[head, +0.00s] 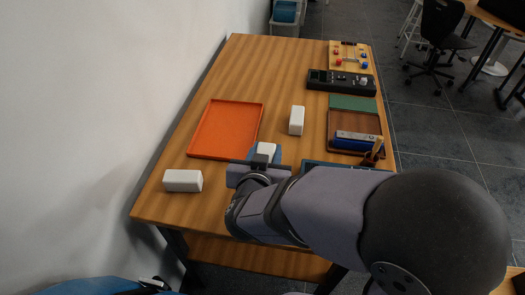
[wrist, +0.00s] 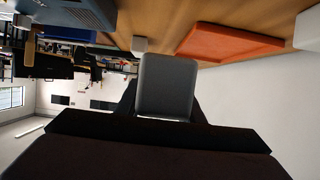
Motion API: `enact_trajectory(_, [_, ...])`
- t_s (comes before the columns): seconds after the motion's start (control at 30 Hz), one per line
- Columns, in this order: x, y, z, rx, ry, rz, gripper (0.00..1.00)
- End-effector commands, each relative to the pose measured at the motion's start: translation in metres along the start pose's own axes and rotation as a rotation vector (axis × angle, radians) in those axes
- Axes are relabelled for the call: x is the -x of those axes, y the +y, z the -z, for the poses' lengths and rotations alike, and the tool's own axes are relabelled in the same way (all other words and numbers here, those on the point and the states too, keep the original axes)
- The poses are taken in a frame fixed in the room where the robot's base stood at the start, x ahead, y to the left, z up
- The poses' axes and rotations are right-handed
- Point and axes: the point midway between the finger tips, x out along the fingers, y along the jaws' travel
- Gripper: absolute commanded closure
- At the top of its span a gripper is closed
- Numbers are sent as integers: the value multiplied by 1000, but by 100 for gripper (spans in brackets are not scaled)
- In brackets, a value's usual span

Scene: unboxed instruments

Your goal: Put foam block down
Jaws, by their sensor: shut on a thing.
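My gripper (head: 262,160) is shut on a white foam block (head: 266,149) near the front of the wooden table. In the wrist view the held foam block (wrist: 166,86) looks grey in shadow and sits between the dark fingers (wrist: 162,108). Its lower part is hidden by the gripper in the head view, so I cannot tell whether it touches the table. Two similar white blocks lie on the table: one at the front left (head: 182,181) and one near the middle (head: 297,120).
An orange tray (head: 226,128) lies left of centre. A brown tray (head: 352,122) holding a blue item (head: 352,142) is at right. A dark instrument (head: 341,82) and a board with coloured knobs (head: 348,56) stand farther back. The table's far left is clear.

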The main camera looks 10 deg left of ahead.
Motion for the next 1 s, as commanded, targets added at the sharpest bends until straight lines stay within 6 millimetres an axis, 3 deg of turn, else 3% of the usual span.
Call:
enact_trajectory(0.17, [-5,8,-4,-3,-2,-17,90])
enact_trajectory(0.47, [-34,20,-40,-19,-4,-59,90])
enact_trajectory(0.77, [-101,-24,-27,-55,2,-126,90])
enact_trajectory(1.0, [-138,-72,5,-58,3,-127,90])
